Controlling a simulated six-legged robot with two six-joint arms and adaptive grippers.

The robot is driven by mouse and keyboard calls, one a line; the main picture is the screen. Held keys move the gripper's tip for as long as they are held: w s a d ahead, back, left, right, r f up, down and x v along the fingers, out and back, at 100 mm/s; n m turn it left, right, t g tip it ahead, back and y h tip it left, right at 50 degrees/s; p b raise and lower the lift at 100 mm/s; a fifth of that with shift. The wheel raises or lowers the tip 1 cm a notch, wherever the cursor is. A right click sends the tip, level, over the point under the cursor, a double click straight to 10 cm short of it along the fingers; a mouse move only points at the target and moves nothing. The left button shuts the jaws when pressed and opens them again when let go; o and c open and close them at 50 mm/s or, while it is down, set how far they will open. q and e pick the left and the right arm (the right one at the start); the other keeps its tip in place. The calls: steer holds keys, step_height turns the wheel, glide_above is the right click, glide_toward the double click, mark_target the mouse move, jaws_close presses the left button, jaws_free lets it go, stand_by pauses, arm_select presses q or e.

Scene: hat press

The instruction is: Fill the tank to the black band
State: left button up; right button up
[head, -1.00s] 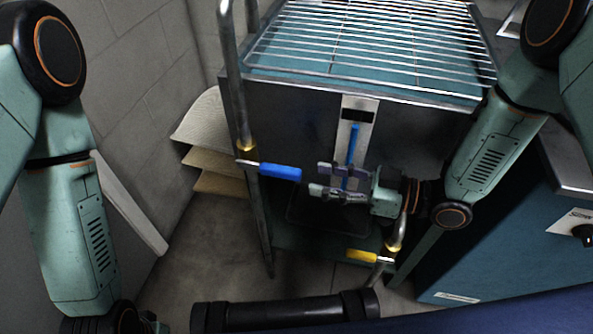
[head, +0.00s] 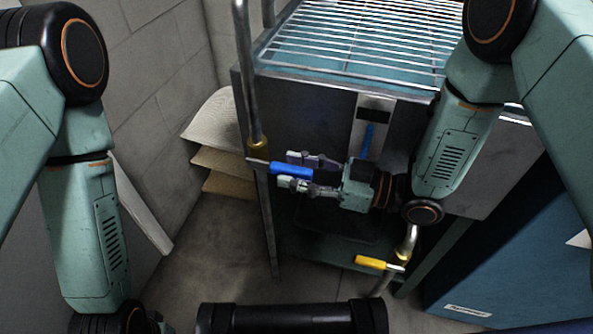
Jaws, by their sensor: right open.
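The steel tank (head: 318,112) stands ahead with a wire rack on top. Its front has a pale gauge strip with a black band (head: 374,115) near the top. A blue column (head: 367,140) shows in the gauge, its top just below the band; its lower part is hidden behind my right gripper. A blue valve handle (head: 297,169) sticks out to the right from the left pipe. My right gripper (head: 287,170) is open, with one finger above and one below the blue handle. I cannot tell whether they touch it. My left gripper's fingers are out of the frame.
A yellow valve handle (head: 371,262) sits on a lower pipe below my right arm. Tan felt sheets (head: 220,160) lie stacked by the left wall. A black padded bar (head: 290,318) crosses the bottom. A blue cabinet (head: 490,255) stands at the right.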

steer(key=shift+w+a, duration=0.1)
steer(key=shift+a, duration=0.05)
jaws_close()
stand_by(0.4)
stand_by(0.4)
